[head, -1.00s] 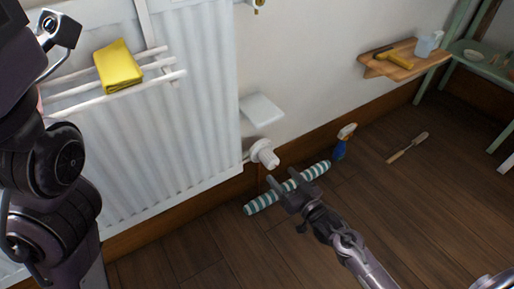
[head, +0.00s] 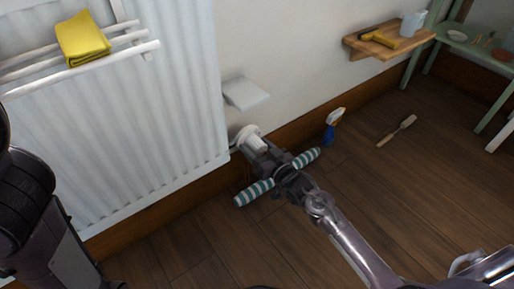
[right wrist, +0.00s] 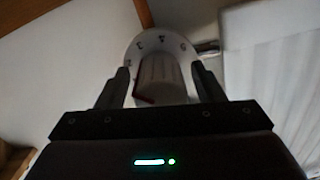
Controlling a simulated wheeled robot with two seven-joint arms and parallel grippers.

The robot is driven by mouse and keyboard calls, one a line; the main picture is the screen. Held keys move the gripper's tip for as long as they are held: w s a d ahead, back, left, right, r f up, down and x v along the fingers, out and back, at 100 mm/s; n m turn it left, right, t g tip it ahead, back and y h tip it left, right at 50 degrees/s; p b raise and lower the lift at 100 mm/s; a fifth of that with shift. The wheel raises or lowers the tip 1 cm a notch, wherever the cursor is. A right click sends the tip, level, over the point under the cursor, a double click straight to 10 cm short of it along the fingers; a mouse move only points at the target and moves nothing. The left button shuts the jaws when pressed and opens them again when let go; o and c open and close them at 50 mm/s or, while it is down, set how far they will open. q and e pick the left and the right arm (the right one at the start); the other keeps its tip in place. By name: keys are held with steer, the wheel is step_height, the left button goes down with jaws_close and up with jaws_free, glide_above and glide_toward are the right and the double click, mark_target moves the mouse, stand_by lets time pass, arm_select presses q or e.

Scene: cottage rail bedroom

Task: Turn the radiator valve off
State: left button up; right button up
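The white radiator valve (head: 249,134) sits at the lower right corner of the white radiator (head: 150,120). In the right wrist view the valve's knob (right wrist: 163,78) shows a numbered white collar behind it and a red mark on its left side. My right gripper (head: 262,155) is at the valve. In the wrist view its two fingers (right wrist: 161,82) stand apart on either side of the knob, with a gap visible on each side. Part of my left arm shows at the left edge of the head view, but its gripper is out of view.
A small white shelf (head: 246,93) juts out above the valve. A yellow cloth (head: 83,38) hangs on the rail.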

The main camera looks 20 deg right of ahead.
steer(key=c, duration=0.9)
steer(key=shift+o, duration=0.2)
